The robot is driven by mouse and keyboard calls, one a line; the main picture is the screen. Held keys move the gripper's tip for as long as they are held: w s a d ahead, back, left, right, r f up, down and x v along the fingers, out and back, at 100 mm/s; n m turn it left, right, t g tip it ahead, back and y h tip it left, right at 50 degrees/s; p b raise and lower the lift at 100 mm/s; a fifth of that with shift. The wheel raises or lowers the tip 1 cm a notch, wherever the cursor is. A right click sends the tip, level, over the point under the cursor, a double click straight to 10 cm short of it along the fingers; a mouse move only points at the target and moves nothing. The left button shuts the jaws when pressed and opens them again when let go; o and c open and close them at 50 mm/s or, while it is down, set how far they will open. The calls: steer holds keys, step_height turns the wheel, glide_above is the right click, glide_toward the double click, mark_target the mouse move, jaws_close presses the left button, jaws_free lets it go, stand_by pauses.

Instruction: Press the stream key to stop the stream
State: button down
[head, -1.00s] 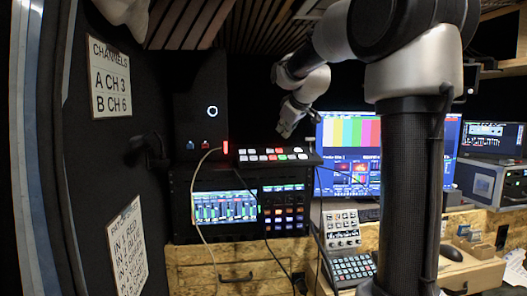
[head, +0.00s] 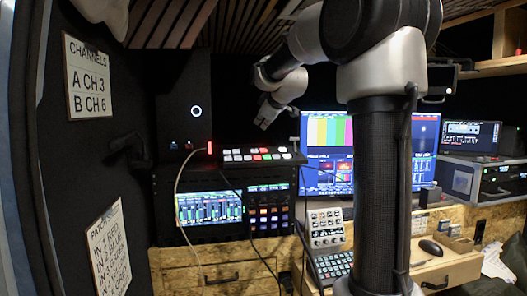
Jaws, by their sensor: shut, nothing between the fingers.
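A switcher panel (head: 290,159) with two rows of white, red and green lit keys lies on top of the equipment rack at the middle of the head view. I cannot read any key label, so I cannot tell which one is the stream key. My gripper (head: 262,125) is shut and empty. It points down and appears above the panel's back edge, apart from the keys.
Below the panel, the rack holds a lit screen (head: 209,208) and a block of orange and blue buttons (head: 269,211). Cables hang across the rack front. A colour-bar monitor (head: 327,131), a grey controller (head: 326,229) and a keypad (head: 333,265) are to the right.

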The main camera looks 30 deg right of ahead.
mark_target(261, 151)
steer(key=shift+w+d+f, duration=0.1)
steer(key=shift+w+f, duration=0.15)
steer(key=shift+f, duration=0.75)
steer(key=shift+w+d+f, duration=0.1)
steer(key=shift+w+f, duration=0.1)
steer(key=shift+f, duration=0.85)
steer(key=shift+w+f, duration=0.25)
steer(key=shift+f, duration=0.75)
steer(key=shift+f, duration=0.1)
steer(key=shift+w+f, duration=0.1)
steer(key=shift+f, duration=0.2)
steer(key=shift+w+f, duration=0.1)
steer(key=shift+f, duration=0.3)
steer(key=shift+s+r, duration=0.2)
steer(key=shift+r, duration=0.65)
steer(key=r, duration=0.2)
steer(key=s+r, duration=0.1)
steer(key=r, duration=0.1)
steer(key=shift+a+r, duration=0.15)
steer(key=shift+r, duration=0.25)
